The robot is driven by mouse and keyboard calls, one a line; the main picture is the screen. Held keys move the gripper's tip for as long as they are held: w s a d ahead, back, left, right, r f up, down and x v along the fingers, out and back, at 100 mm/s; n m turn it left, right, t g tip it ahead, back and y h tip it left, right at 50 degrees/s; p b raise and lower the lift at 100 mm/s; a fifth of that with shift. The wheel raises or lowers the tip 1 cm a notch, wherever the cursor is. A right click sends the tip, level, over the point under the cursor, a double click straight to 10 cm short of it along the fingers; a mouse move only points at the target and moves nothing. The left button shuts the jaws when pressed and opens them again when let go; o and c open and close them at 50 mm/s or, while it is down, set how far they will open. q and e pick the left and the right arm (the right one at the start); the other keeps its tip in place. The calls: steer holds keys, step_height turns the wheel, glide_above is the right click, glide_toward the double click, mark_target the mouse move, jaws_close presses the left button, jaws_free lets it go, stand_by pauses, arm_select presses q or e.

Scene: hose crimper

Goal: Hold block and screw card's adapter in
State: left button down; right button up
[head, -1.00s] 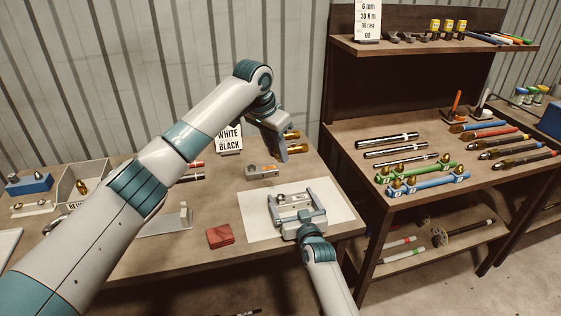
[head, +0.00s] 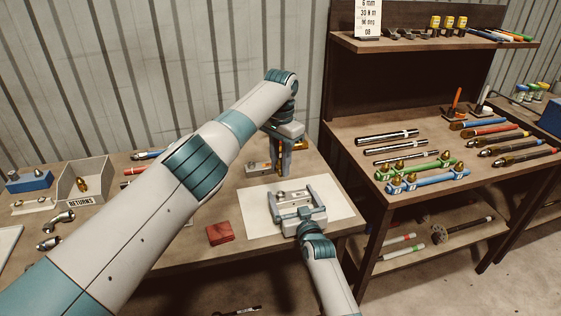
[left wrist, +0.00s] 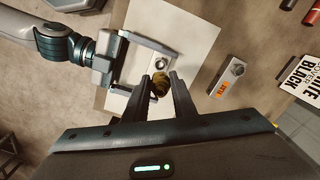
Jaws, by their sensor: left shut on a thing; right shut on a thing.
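My left gripper (head: 284,172) points down behind the sheet in the head view. The left wrist view shows its fingers shut on a brass adapter (left wrist: 159,84). My right gripper (head: 297,205) is shut on a grey block (head: 291,196) over the white sheet (head: 335,208). The right gripper also shows in the left wrist view (left wrist: 140,68). The adapter appears close to the block there, but I cannot tell its height above it or whether they touch. The card (left wrist: 303,76) reads "WHITE OVER BLACK", partly cut off, in the left wrist view; my left arm hides it in the head view.
A small block with an orange label (left wrist: 222,88) lies beside the sheet. A red block (head: 219,234) lies at the table's front. A returns bin (head: 84,182) and metal fittings stand left. A shelf bench (head: 350,180) with rods and tools stands right.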

mark_target(292, 197)
stand_by(0.4)
arm_select(q)
steer(key=shift+f, duration=2.85)
steer(key=shift+f, duration=0.75)
stand_by(0.3)
